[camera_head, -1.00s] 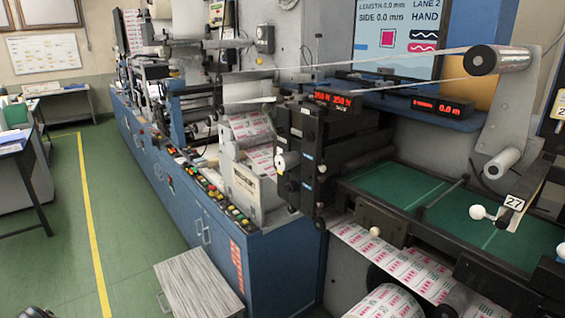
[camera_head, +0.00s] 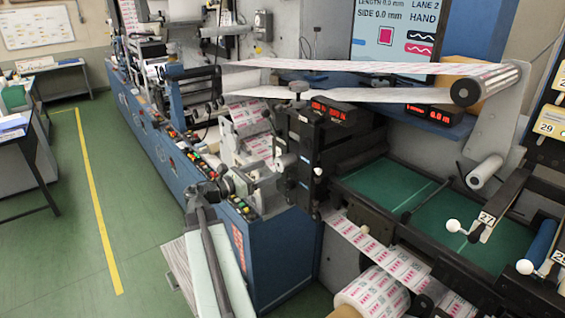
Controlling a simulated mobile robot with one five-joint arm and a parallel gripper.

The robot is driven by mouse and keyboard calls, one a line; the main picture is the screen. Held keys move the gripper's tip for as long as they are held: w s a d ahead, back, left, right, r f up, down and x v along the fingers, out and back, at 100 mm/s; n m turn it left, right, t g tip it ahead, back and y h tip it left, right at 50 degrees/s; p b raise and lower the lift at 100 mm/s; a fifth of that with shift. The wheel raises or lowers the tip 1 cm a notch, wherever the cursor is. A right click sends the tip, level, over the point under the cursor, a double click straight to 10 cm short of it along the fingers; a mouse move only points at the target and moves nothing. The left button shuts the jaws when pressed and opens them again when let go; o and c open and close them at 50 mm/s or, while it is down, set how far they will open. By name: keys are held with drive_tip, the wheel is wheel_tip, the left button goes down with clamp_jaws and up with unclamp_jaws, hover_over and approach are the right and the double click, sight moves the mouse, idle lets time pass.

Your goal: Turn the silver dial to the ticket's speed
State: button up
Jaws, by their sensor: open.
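My gripper (camera_head: 225,184) is at the top end of my dark grey arm, in front of the blue cabinet's control strip. It is small in the view, and I see nothing held in it. A silver-grey round knob (camera_head: 298,87) sits on top of the black unit, right of and above my gripper; I cannot tell whether it is the silver dial. No dial scale can be read. I cannot make out a speed ticket.
The control strip (camera_head: 188,150) carries several coloured buttons. The black unit (camera_head: 310,150) and printed web (camera_head: 390,248) are to the right. Open green floor (camera_head: 125,215) lies left, with a yellow line (camera_head: 95,200).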

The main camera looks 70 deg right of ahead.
sight(278, 164)
drive_tip(key=x, duration=0.7)
drive_tip(key=c, duration=1.4)
drive_tip(key=shift+o, duration=0.2)
drive_tip(key=shift+m, duration=0.5)
drive_tip(key=m, duration=0.4)
drive_tip(key=shift+w+d, duration=0.1)
drive_tip(key=m, duration=1)
drive_tip(key=shift+r+m, duration=0.15)
drive_tip(key=shift+m, duration=2.35)
